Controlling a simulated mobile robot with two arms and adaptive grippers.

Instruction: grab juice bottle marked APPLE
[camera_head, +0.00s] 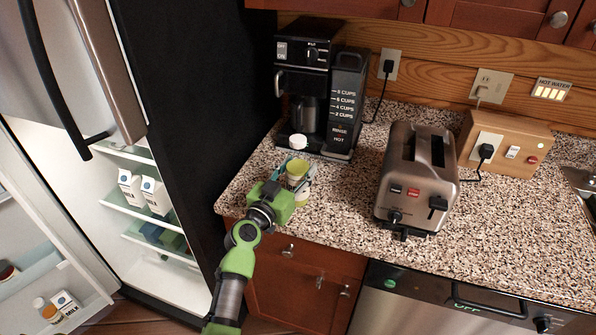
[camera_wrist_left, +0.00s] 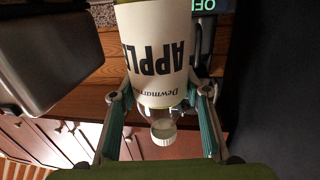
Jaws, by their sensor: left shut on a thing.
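The juice bottle (camera_head: 299,169) stands upright on the speckled counter near its left edge, in front of the coffee maker. It has a white cap, a clear neck, yellow-green juice and a pale label. In the left wrist view the bottle (camera_wrist_left: 158,55) appears upside down and its label reads APPLE. My left gripper (camera_head: 295,178) reaches in from the front and is shut on the bottle, with one finger on each side. Part of the bottle's lower body is hidden behind the gripper. My right gripper is not in view.
A black coffee maker (camera_head: 304,98) stands just behind the bottle. A steel toaster (camera_head: 416,180) stands to the right, with bare counter between. At left the fridge is open, with milk cartons (camera_head: 155,195) inside. A dark fridge side (camera_head: 205,110) borders the counter.

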